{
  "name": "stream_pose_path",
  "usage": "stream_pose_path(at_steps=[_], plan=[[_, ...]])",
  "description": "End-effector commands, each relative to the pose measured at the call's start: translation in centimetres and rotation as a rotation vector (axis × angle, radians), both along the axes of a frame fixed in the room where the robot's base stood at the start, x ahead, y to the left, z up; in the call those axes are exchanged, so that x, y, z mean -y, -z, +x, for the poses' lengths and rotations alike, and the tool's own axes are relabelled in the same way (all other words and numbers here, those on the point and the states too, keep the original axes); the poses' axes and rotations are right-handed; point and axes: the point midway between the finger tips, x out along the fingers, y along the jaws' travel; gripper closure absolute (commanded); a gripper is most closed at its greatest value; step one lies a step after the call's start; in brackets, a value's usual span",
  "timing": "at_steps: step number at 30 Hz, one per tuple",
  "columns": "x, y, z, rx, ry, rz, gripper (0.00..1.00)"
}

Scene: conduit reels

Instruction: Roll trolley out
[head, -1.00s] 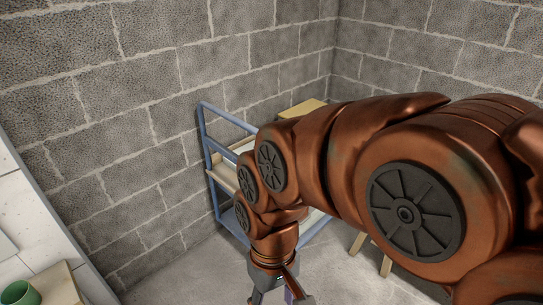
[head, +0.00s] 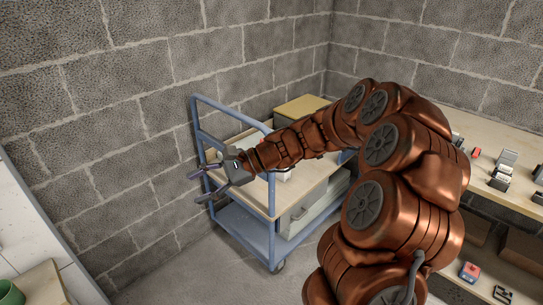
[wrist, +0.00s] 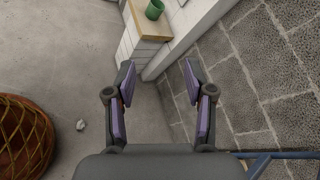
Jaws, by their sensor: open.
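My gripper (head: 198,186) is open and empty, with fingers spread, at the left end of the trolley. It points left, away from the trolley. My arm crosses over the trolley and hides part of its top. In the wrist view my gripper (wrist: 158,88) has nothing between its fingers, and a blue bar of the trolley (wrist: 285,155) shows at the lower right.
A yellowish box (head: 300,107) is behind the trolley. A workbench (head: 490,190) with small parts stands at the right. A green cup (head: 10,292) sits on a wooden top at lower left. A woven basket (wrist: 22,135) is on the floor. Floor left of the trolley is clear.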

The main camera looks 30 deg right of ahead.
Motion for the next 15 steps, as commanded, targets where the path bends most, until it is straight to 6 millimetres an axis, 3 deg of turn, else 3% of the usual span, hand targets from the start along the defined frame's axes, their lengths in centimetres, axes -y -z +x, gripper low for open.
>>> stream_pose_path(at_steps=[3,5,9,15], plan=[[5.3,1.4,3.8,-0.045,0.178,0.133,0.46],[8.2,2.1,5.4,-0.068,0.266,0.203,0.46],[16.1,4.3,8.3,-0.115,0.477,0.361,0.46],[26.6,7.9,9.5,-0.161,0.727,0.547,0.46]])
